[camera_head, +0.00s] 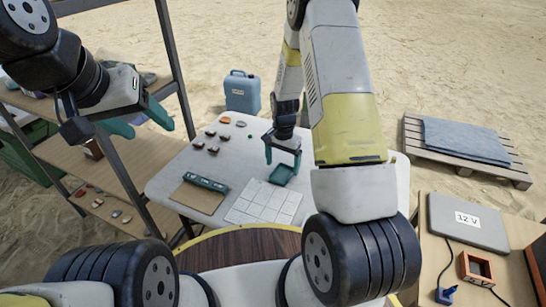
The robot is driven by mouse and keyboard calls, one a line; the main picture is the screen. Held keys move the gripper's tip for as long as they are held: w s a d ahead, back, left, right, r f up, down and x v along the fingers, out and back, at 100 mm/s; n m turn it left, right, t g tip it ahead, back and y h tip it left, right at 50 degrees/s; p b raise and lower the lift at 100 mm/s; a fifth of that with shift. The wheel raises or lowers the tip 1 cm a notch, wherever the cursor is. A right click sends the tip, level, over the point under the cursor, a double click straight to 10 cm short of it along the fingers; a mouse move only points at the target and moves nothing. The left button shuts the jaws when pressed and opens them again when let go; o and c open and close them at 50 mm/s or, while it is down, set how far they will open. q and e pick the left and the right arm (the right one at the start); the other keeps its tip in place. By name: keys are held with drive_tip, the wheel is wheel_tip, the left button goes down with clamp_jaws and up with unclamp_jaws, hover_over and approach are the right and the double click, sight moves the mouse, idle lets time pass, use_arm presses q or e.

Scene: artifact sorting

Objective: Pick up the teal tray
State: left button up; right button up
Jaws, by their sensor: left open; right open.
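The small teal tray (281,176) lies on the white table, just behind the white gridded sheet (262,203). My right gripper (283,166) is pointed down at the tray, with its teal fingers apart on either side of it. I cannot tell whether the fingers touch the tray. Its upper part is partly hidden by the gripper. My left gripper (148,131) is open and empty at the upper left, in front of the shelf, away from the tray.
The white table (170,179) also holds several brown pieces (213,149), a tan board (199,197) and a teal bar (206,183). A shelf (75,160) stands left. A blue canister (242,92) and a pallet (466,165) stand beyond. A side table with a laptop-like case (468,222) is right.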

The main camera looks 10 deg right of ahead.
sight(282, 176)
drive_tip(key=shift+f, duration=1.55)
drive_tip(key=c, duration=1.5)
